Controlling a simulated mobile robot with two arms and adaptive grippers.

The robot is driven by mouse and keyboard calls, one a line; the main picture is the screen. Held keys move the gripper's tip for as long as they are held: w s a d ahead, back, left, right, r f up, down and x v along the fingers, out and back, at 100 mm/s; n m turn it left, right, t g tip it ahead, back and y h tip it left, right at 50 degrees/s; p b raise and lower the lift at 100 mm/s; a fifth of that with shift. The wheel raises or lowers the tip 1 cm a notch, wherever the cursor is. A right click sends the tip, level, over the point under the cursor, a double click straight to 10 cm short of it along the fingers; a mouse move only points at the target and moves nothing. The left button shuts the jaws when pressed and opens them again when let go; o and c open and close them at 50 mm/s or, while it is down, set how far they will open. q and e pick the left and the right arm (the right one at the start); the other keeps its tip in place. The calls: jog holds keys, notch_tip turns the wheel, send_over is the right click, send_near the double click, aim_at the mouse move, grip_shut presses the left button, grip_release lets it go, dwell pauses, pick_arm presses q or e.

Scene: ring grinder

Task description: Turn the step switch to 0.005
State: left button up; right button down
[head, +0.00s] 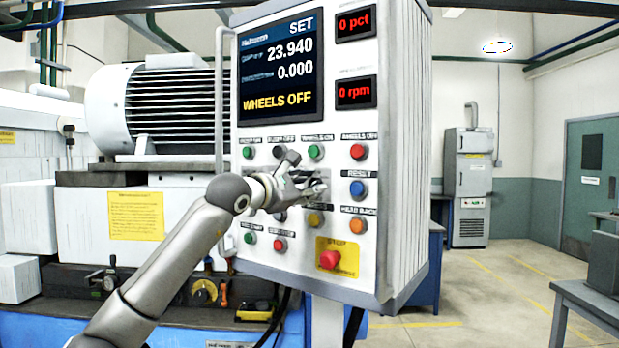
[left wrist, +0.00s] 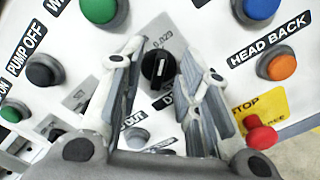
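The step switch looks to be the black round knob (left wrist: 158,67) in the left wrist view, with a pale mark on its face. It sits on a grey plate (left wrist: 178,35) whose printed number looks like 0.02, partly hidden and blurred. My left gripper (left wrist: 160,56) is open, its two fingers on either side of the knob in that view; I cannot tell if they touch it. In the head view my left gripper (head: 308,180) is at the middle of the control panel (head: 260,178) and hides the knob. My right gripper is not in view.
Around the gripper are a blue RESET button (head: 358,188), an orange HEAD BACK button (head: 358,224), a green WHEELS ON button (head: 316,152) and a red stop button (head: 330,260) on yellow. The screen (head: 280,68) shows SET, 23.940, 0.000 and WHEELS OFF.

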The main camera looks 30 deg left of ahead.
pick_arm(q)
jog(key=shift+w, duration=0.45)
jog(key=shift+c, duration=0.3)
grip_shut()
jog(key=shift+n, duration=0.3)
jog(key=shift+n+b, duration=1.15)
jog(key=shift+n, duration=0.65)
jog(key=n, duration=0.3)
jog(key=shift+a+r+b, duration=0.1)
jog(key=shift+a+b, duration=0.1)
jog(key=shift+b, duration=0.2)
jog(key=shift+a+r+n, duration=0.1)
jog(key=shift+n, duration=1.2)
